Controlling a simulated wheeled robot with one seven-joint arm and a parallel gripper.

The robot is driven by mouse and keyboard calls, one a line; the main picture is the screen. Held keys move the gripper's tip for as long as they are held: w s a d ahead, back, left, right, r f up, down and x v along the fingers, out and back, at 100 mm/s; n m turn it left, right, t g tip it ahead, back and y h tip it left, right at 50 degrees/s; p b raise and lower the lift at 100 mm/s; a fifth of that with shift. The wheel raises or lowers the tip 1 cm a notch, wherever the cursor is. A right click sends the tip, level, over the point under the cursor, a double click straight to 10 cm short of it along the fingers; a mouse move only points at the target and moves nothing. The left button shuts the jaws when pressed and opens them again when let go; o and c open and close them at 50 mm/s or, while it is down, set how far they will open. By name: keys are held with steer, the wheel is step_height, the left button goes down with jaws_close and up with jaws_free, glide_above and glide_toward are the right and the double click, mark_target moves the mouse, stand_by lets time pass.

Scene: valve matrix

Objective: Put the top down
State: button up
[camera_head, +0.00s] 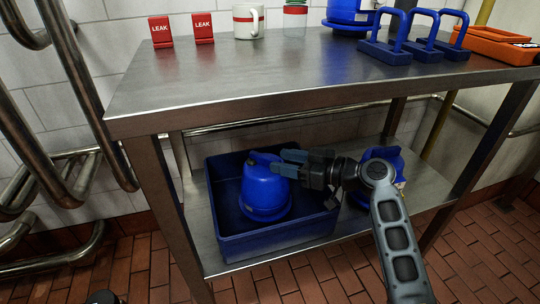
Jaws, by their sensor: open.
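A blue dome-shaped top (264,194) with a knob or handle on its upper side sits in a dark blue open crate (275,246) on the lower shelf. It looks upright. My gripper (285,163) is open and reaches in from the right, its fingertips at the upper right side of the top, by the handle. I cannot tell whether the fingers touch it. The arm passes over the crate's right end and hides part of it.
Another blue item (394,158) stands on the lower shelf (415,196), partly behind my arm. The steel tabletop (230,85) overhangs above. It holds red LEAK signs (160,32), a mug (248,21), a jar (294,20), blue shackle-shaped pieces (385,50) and an orange case (495,45). Pipes (75,80) stand left.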

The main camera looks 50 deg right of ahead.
steer(key=f+v, duration=0.1)
steer(key=v, duration=0.5)
steer(key=shift+r+p, duration=0.4)
steer(key=shift+r, duration=0.1)
